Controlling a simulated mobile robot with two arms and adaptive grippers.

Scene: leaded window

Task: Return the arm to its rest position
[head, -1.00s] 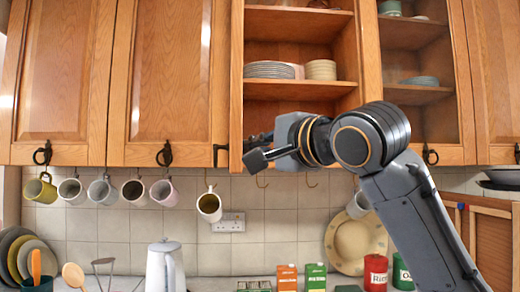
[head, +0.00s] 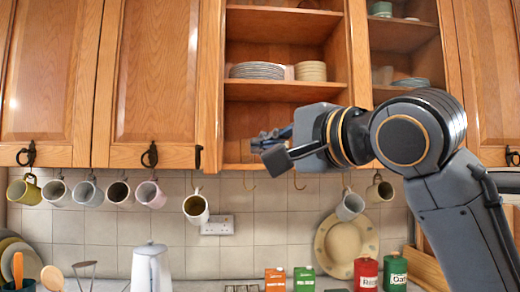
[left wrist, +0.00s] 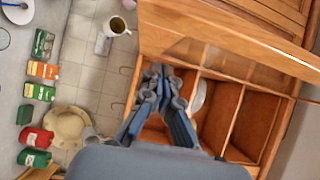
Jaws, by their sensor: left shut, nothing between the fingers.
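My left gripper (head: 262,142) is shut and empty, in front of the lower shelf of the open wall cupboard (head: 285,91). My dark grey arm rises to it from the lower right of the head view. In the left wrist view the closed fingers (left wrist: 158,80) show over the cupboard's wooden compartments (left wrist: 218,118), with nothing between them. I cannot tell whether they touch the wood. My right gripper is not in view.
Plates (head: 258,71) and stacked bowls (head: 310,71) stand on the cupboard shelf. Several mugs (head: 196,205) hang on hooks below. A kettle (head: 151,268), boxes (head: 275,280) and a red canister (head: 366,274) stand on the counter. An opened cupboard door (left wrist: 225,55) shows in the wrist view.

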